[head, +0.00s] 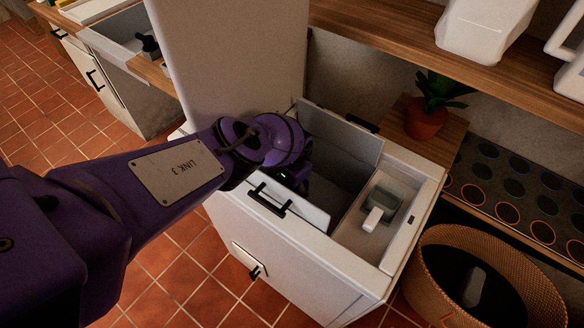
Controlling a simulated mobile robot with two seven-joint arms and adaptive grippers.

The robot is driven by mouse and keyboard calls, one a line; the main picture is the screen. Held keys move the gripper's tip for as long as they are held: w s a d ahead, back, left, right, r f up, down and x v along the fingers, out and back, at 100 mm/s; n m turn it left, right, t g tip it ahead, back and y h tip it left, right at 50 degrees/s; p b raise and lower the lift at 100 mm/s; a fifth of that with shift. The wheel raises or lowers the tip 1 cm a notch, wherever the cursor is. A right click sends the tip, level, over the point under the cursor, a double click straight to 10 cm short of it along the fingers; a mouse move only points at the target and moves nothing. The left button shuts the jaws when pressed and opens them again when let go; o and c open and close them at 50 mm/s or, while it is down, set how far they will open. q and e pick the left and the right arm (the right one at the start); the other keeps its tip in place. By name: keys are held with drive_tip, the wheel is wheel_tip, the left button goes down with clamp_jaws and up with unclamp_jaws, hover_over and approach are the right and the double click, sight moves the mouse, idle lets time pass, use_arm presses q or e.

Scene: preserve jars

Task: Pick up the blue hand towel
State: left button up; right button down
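I cannot make out a blue hand towel in the head view. My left arm comes in from the left and reaches over an open-topped white cabinet (285,262). The dark body of my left gripper (293,182), with a small green light, is at the cabinet's opening. Its fingers are hidden, so I cannot tell whether they are open or hold anything. Much of the cabinet's inside is dark or hidden behind my arm. My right gripper is not in view.
A tray compartment with a grey-and-white item (382,207) is at the cabinet's right side. A potted plant (426,117) stands behind on a wooden surface. A wicker basket (425,285) is at the lower right. A tall pale panel (235,60) rises behind my arm.

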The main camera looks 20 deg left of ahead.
use_arm(q)
drive_tip(key=shift+w+r, duration=0.15)
drive_tip(key=c, duration=1.3)
